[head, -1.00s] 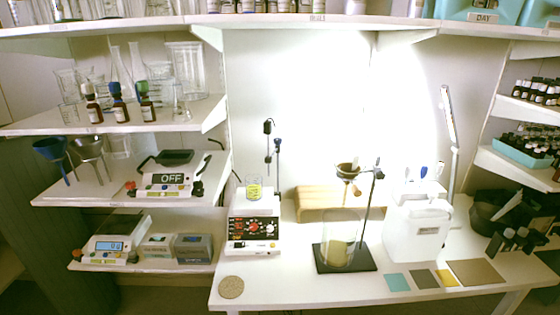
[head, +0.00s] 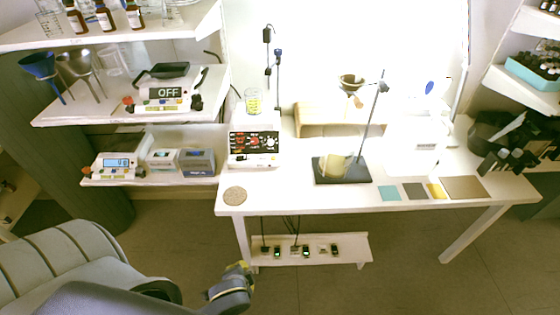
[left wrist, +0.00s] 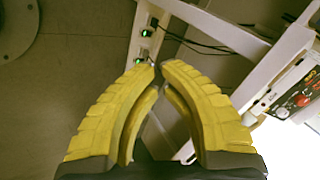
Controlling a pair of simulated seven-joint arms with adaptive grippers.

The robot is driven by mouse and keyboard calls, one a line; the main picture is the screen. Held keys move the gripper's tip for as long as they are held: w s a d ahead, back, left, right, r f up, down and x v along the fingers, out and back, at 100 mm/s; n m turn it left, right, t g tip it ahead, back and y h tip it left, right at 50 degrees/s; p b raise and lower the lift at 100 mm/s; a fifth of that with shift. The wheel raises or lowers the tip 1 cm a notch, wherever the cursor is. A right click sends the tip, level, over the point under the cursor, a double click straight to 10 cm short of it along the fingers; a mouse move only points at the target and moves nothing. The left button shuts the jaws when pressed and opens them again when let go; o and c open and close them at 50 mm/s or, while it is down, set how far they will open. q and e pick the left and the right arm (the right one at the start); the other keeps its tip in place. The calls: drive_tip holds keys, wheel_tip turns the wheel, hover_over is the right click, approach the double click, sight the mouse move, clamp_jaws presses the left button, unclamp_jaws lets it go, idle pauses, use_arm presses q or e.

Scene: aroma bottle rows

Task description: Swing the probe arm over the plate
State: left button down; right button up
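The hot plate (head: 254,146) is a white box with a dark front panel and knobs, at the left end of the white table. A small glass beaker with yellow contents (head: 253,100) stands on its top. Behind it, the probe arm (head: 267,38) shows as a dark clamp high on a thin upright rod, beside a second rod with a blue clamp (head: 278,53). My left gripper (head: 246,268) is low in front of the table, well below the hot plate. In the left wrist view its yellow fingers (left wrist: 160,68) nearly meet at the tips, with nothing held. My right gripper is out of view.
A retort stand with a funnel and beaker (head: 343,169) stands mid-table. A round cork mat (head: 235,195) lies at the front left corner. Side shelves hold scales (head: 116,165) and a device reading OFF (head: 165,94). A low shelf (head: 340,243) sits under the table.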

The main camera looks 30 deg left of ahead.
use_arm(q)
wheel_tip(320, 180, up, 13)
drive_tip(key=s+a+t+y, duration=0.1)
drive_tip(key=a, duration=0.2)
drive_tip(key=w+a+r+m+t+y, duration=0.1)
drive_tip(key=w+r+m+t, duration=0.15)
drive_tip(key=w, duration=1.05)
drive_tip(key=w+a+r+m+t+y, duration=0.15)
drive_tip(key=w+r, duration=0.25)
drive_tip(key=w, duration=0.9)
drive_tip(key=w+a+r+m+t, duration=0.2)
drive_tip(key=w+r+t, duration=0.1)
drive_tip(key=w+r, duration=0.8)
drive_tip(key=w+a+r+m+t, duration=0.2)
drive_tip(key=w+r+t, duration=0.1)
drive_tip(key=w+r, duration=0.75)
drive_tip(key=w+a+y, duration=0.1)
drive_tip(key=w+a, duration=0.6)
drive_tip(key=w, duration=0.3)
drive_tip(key=shift+a, duration=0.2)
drive_tip(key=shift+w, duration=0.1)
